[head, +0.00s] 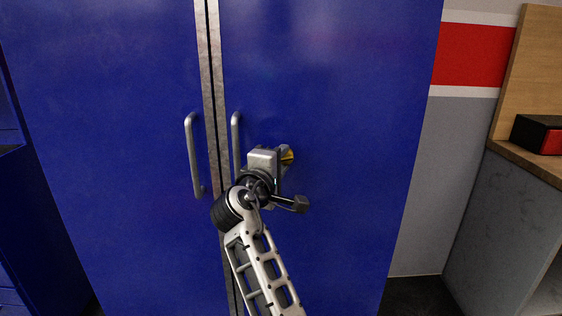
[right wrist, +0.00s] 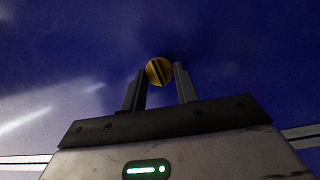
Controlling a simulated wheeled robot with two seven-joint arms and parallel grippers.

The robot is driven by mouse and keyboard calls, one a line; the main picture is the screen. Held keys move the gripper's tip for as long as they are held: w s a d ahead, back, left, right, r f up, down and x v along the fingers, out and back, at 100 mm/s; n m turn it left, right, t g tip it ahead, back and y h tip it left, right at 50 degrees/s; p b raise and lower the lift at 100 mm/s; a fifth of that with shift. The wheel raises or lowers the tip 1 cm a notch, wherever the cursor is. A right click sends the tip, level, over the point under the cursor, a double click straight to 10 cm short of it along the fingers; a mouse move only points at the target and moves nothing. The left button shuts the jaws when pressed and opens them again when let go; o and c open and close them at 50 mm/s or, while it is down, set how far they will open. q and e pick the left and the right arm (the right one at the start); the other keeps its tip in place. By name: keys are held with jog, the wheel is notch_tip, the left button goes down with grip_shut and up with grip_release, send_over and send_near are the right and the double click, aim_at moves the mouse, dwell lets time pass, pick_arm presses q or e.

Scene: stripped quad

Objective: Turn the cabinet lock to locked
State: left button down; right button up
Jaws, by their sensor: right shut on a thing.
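The blue cabinet (head: 330,80) has two tall doors that meet at a metal seam. Its lock (head: 288,154) is a small yellow round knob on the right door, partly hidden behind my right gripper in the head view. In the right wrist view the lock (right wrist: 159,71) shows a dark slot across its face, tilted from upright. My right gripper (right wrist: 160,80) has one finger on each side of the lock and is shut on it; it also shows in the head view (head: 282,160). My left gripper is not in view.
Two vertical bar handles flank the seam, the left one (head: 192,155) and the right one (head: 236,140) close beside my right gripper. A wooden counter (head: 530,162) with a black and red box (head: 538,134) stands at the right. The door surface right of the lock is clear.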

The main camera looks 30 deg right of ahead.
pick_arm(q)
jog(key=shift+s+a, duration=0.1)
pick_arm(e)
jog(key=shift+r+m+y, duration=0.1)
jog(key=shift+m+y, duration=0.2)
jog(key=shift+m, duration=0.7)
jog(key=shift+g, duration=0.3)
jog(key=o, duration=1)
pick_arm(q)
jog(key=shift+p, duration=0.3)
